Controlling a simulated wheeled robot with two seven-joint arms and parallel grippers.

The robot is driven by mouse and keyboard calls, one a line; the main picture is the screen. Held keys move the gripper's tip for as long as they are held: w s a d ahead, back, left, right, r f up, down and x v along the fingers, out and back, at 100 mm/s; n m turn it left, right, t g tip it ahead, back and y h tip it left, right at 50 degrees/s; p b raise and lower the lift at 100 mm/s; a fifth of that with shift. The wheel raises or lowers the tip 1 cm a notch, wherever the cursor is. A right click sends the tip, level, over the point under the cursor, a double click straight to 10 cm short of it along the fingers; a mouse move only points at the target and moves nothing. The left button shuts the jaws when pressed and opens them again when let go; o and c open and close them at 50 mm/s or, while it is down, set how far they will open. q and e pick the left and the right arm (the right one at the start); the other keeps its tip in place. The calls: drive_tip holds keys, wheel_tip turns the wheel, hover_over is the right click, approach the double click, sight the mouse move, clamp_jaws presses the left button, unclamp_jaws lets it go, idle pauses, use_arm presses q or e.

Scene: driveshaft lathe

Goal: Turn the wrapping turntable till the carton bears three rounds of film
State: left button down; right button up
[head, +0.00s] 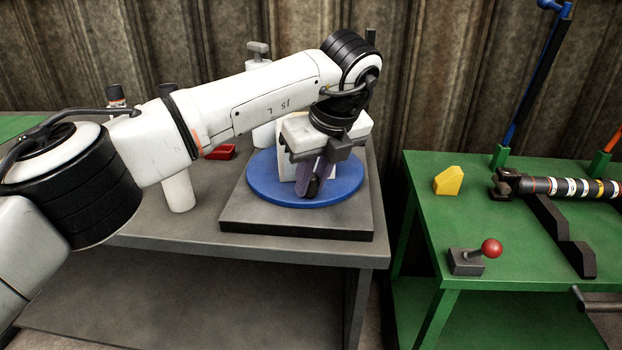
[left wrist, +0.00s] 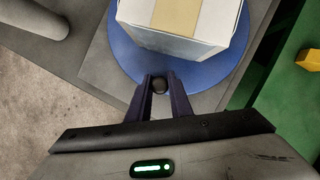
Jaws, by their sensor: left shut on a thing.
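The blue round turntable (head: 262,185) sits on a dark square base (head: 290,226) on the grey table. It also shows in the left wrist view (left wrist: 126,48). The pale carton (left wrist: 185,45) with a tan strip on top stands on it; in the head view my arm hides most of it. I cannot tell how much film is on it. My left gripper (head: 312,188) is at the front rim of the turntable, its purple fingers (left wrist: 159,90) shut on a dark round knob (left wrist: 159,86). My right gripper is in neither view.
A white post (head: 258,70) stands behind the turntable, and a red tray (head: 220,153) lies left of it. To the right, across a gap, a green table (head: 425,210) holds a yellow block (head: 448,181), a red-ball lever (head: 491,249) and a driveshaft (head: 560,186).

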use_arm(q)
drive_tip(key=c, duration=1.6)
unclamp_jaws()
drive_tip(key=shift+w, duration=0.1)
drive_tip(key=shift+r, duration=0.1)
drive_tip(key=v, duration=1)
drive_tip(key=shift+r, duration=0.15)
drive_tip(key=shift+d, duration=0.1)
